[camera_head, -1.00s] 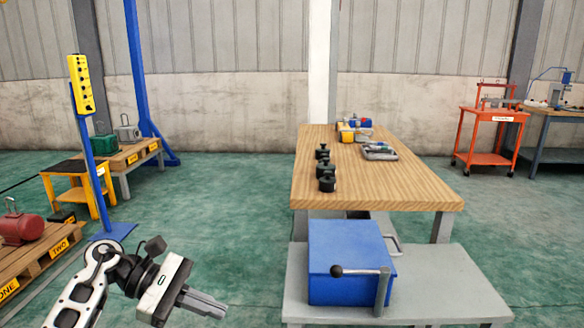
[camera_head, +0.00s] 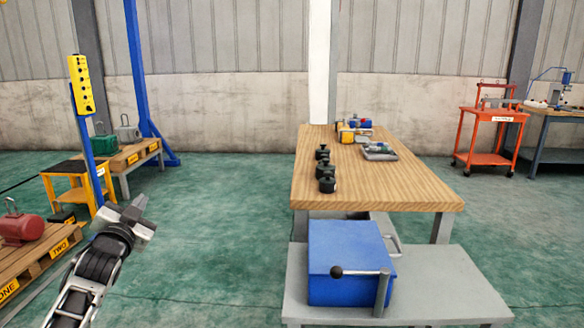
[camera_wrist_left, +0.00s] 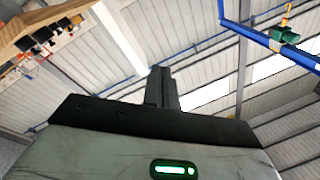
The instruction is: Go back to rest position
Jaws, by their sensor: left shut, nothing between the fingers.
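My left gripper (camera_head: 140,202) is in the lower left of the head view, raised and pointing up and away over the green floor. Its fingers are shut with nothing between them. In the left wrist view the closed fingers (camera_wrist_left: 161,88) stand in the middle against the roof and wall panels. The gripper touches nothing that I can see. My right gripper is in neither view.
A wooden-topped table (camera_head: 400,190) with black weights (camera_head: 326,172) stands right of centre. A blue box (camera_head: 345,262) sits on a grey platform before it. A yellow pendant (camera_head: 81,84) on a blue post and a pallet (camera_head: 45,255) with a red motor (camera_head: 18,229) are at left. Floor between is clear.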

